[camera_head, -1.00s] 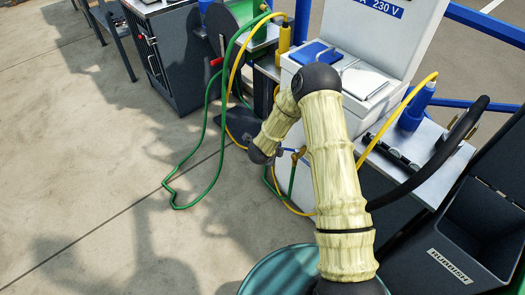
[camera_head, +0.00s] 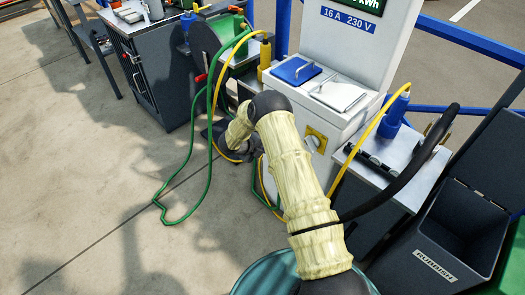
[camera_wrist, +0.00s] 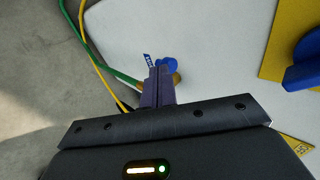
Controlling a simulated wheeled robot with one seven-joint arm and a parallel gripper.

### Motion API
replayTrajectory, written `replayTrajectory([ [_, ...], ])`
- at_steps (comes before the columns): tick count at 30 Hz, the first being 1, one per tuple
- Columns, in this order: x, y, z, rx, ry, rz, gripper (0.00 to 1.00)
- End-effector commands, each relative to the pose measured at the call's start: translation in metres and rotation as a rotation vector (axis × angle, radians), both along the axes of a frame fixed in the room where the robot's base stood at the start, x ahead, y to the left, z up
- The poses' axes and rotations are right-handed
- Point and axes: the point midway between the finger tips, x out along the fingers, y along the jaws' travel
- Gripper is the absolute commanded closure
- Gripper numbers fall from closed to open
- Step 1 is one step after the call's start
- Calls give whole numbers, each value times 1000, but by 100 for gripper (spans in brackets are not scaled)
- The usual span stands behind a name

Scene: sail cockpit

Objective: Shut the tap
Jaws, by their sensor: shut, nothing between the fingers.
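The tap (camera_wrist: 169,65) shows in the wrist view as a blue handle with a brass-coloured body, partly hidden behind my fingers. It is on the pale face of the white service pedestal (camera_head: 360,50). My gripper (camera_wrist: 160,72) is shut and empty, its fingertips overlapping the tap's lower left side in the picture. I cannot tell whether they touch it. In the head view my arm hides the tap, and the gripper cannot be made out clearly.
A yellow plate (camera_wrist: 276,55) with a blue knob (camera_wrist: 305,65) is to the tap's right. Green (camera_wrist: 90,50) and yellow hoses hang at the left. A metal side table (camera_head: 385,160) and rubbish bin (camera_head: 440,250) stand right. Concrete floor at left is open.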

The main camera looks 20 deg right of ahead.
Motion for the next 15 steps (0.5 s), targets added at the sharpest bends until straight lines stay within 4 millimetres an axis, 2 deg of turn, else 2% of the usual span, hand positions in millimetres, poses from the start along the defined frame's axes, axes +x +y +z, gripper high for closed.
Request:
replayTrajectory([
  [6, 4, 9, 0, 0, -2, 22, 100],
  [15, 5, 12, 1, -1, -5, 30, 100],
])
